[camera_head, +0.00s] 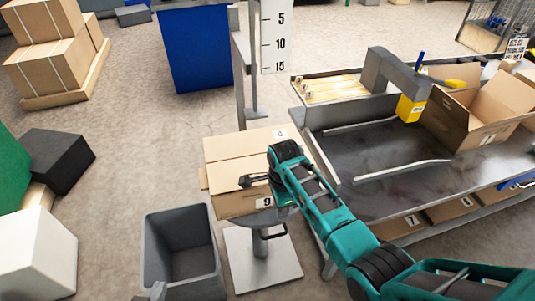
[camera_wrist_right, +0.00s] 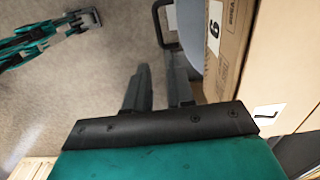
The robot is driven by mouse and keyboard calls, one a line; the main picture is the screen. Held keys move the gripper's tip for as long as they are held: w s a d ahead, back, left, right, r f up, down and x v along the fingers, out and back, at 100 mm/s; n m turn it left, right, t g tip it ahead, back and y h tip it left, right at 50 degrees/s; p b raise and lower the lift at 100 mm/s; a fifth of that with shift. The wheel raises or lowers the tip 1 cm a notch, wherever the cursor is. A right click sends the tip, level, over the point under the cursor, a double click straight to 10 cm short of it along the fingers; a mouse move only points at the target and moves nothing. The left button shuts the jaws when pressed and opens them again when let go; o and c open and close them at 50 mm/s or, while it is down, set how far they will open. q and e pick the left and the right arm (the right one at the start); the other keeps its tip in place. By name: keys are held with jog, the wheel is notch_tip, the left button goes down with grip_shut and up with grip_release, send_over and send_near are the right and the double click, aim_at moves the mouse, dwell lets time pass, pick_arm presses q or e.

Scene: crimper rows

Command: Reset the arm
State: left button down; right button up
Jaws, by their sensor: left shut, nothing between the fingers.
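My right arm, teal and black, comes in from the lower right in the head view. Its gripper (camera_head: 255,191) is over the cardboard box marked 9 (camera_head: 225,150), which stands on a small round-topped stand (camera_head: 262,217). In the right wrist view the dark fingers of this gripper (camera_wrist_right: 160,88) are apart with nothing between them. The box marked 9 also shows there (camera_wrist_right: 232,40), to the right of the fingers. Only a grey tip of my left gripper (camera_head: 154,292) shows at the bottom of the head view, by the grey bin. The left gripper (camera_wrist_right: 82,20) also shows in the right wrist view, shut and empty.
An open grey bin (camera_head: 181,290) stands left of the stand. A metal workbench (camera_head: 400,185) on the right holds an open carton (camera_head: 470,120) and a grey and yellow device (camera_head: 411,108). A ruled post (camera_head: 275,40) rises behind box 9. Floor on the left is partly clear.

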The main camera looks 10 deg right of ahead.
jog(key=s+d+f+n+t+y, duration=0.1)
jog(key=s+d+f+n+t, duration=0.2)
jog(key=s+f+n+t, duration=0.35)
jog(key=s+d+r+n+t+y, duration=0.1)
jog(key=s+r+n+t, duration=0.3)
jog(key=s+r+n, duration=0.4)
jog(key=s+d+n, duration=0.1)
jog(key=s+n, duration=0.1)
jog(key=n, duration=0.3)
jog(key=shift+s+r, duration=0.15)
jog(key=shift+s, duration=0.15)
